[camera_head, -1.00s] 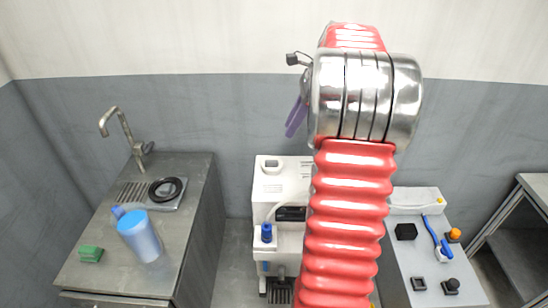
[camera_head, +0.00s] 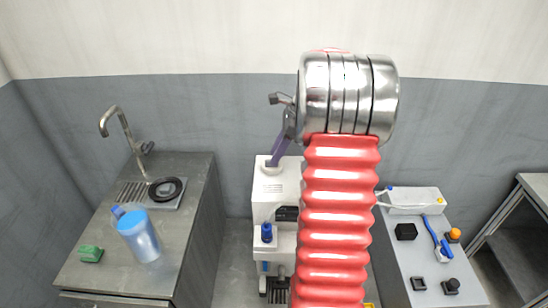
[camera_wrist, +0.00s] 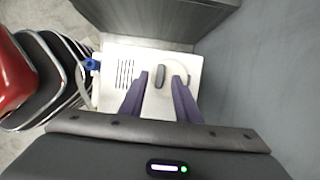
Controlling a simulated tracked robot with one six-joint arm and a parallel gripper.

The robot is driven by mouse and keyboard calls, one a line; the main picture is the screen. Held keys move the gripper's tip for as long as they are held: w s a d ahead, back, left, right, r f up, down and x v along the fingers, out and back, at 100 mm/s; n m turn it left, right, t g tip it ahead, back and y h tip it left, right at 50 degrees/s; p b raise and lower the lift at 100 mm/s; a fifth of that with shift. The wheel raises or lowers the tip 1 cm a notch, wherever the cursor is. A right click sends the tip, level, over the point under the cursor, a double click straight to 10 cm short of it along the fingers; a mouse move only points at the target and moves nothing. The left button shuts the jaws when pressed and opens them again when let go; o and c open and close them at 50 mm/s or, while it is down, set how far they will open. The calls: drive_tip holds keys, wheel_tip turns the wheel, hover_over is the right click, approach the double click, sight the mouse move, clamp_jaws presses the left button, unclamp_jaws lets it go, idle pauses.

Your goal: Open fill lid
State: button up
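A white machine (camera_head: 277,200) stands on the floor against the wall, left of my red arm. The round fill lid (camera_head: 272,170) is on its top and looks closed. In the wrist view the lid (camera_wrist: 157,98) is a pale disc with a dark grey oval grip (camera_wrist: 160,76). My gripper (camera_head: 273,162) has purple fingers pointing down at the machine top. In the wrist view the gripper (camera_wrist: 160,81) is open, with its fingers apart on either side of the lid's grip. I cannot tell whether they touch the lid.
A sink counter (camera_head: 190,235) on the left holds a blue-topped jug (camera_head: 140,238), a green sponge (camera_head: 90,254) and a black ring (camera_head: 166,189). A bench (camera_head: 405,275) on the right holds a blue brush (camera_head: 438,240) and several small parts. The wall is close behind the machine.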

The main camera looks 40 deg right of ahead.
drive_tip(key=shift+x, duration=1.1)
drive_tip(key=shift+c, duration=0.5)
clamp_jaws()
